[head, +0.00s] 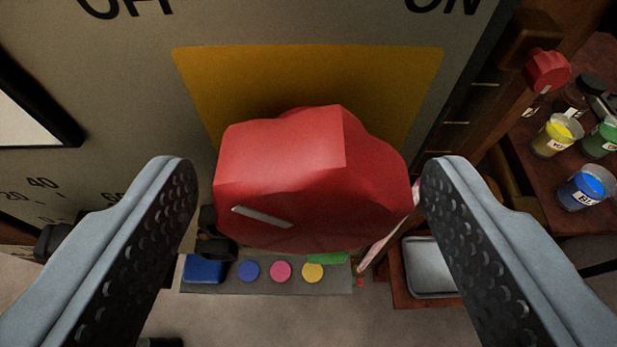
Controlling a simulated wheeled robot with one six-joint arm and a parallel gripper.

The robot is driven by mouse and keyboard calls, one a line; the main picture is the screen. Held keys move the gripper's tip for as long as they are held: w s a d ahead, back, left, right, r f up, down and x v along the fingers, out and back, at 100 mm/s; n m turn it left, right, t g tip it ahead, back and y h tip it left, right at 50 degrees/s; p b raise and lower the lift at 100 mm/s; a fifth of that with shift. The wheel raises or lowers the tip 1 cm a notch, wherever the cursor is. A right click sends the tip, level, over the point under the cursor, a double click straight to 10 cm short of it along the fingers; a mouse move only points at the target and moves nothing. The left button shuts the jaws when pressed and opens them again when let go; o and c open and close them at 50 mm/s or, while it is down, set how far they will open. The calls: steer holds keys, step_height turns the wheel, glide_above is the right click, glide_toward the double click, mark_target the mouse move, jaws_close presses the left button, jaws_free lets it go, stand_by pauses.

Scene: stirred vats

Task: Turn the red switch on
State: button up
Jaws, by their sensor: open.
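The red switch (285,175) is a large faceted knob in the middle of the head view. It sits in front of a yellow square (310,70) on a grey panel (310,22). A short pale line marks the knob's lower left face. The partly cut-off letters "OFF" stand at the upper left of the panel and "ON" at the upper right. My gripper (308,190) is open, with one dark-padded finger on each side of the knob. A gap shows between each finger and the knob, though the right one is narrow.
A gauge (45,195) with numbers is at the left. Below lies a grey strip (230,288) with coloured round spots and a blue block. A metal tray (432,268) is at lower right. Paint jars (556,136) and another red knob (547,71) are at the right.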

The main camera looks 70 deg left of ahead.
steer(key=c, duration=1)
steer(key=m+g, duration=0.1)
steer(key=m, duration=0.1)
steer(key=shift+w+m+g+y, duration=0.1)
steer(key=shift+m+g+y, duration=0.2)
steer(key=shift+m+y, duration=0.1)
steer(key=m+g, duration=0.1)
steer(key=m, duration=0.1)
steer(key=m+g+y, duration=0.1)
steer(key=shift+d+m+y, duration=0.1)
steer(key=shift+m+y, duration=0.2)
steer(key=shift+m, duration=0.1)
steer(key=m+g+y, duration=0.1)
steer(key=m, duration=0.2)
steer(key=shift+f+m+y, duration=0.15)
steer(key=shift+m+y, duration=0.85)
steer(key=shift+m, duration=0.9)
